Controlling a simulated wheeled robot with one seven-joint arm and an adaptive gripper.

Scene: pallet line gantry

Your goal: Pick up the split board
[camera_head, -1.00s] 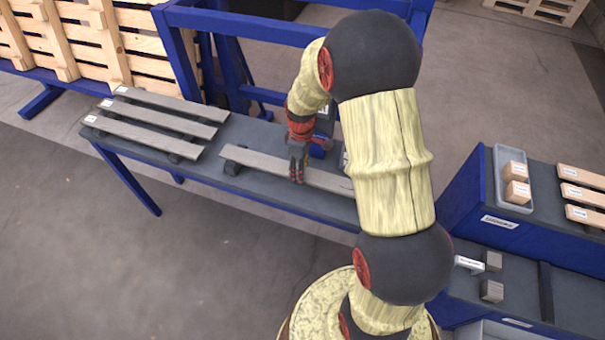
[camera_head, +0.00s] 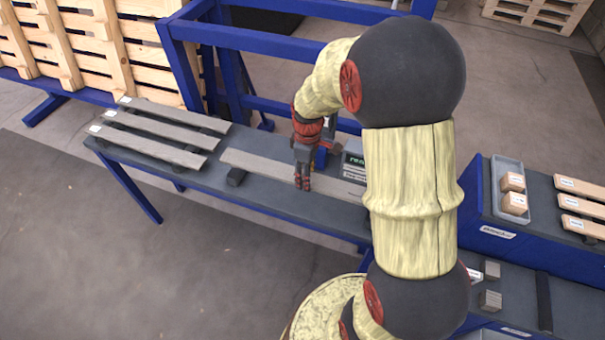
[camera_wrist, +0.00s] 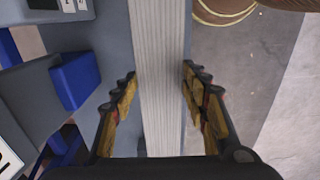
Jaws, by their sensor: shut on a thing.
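The split board (camera_head: 265,170) is a long grey plank over the dark bench. My gripper (camera_head: 303,185) is shut on it around its middle part, pointing down. In the wrist view the board (camera_wrist: 158,70) runs between my two fingers (camera_wrist: 160,105), one at each long edge. I cannot make out the split.
Several grey boards (camera_head: 155,135) lie on supports at the bench's left. A small dark display (camera_head: 353,168) stands behind the held board. Blue gantry beams (camera_head: 290,30) rise behind the bench. At the right, a blue station bears a grey tray (camera_head: 495,190) with wooden blocks and light boards (camera_head: 580,205).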

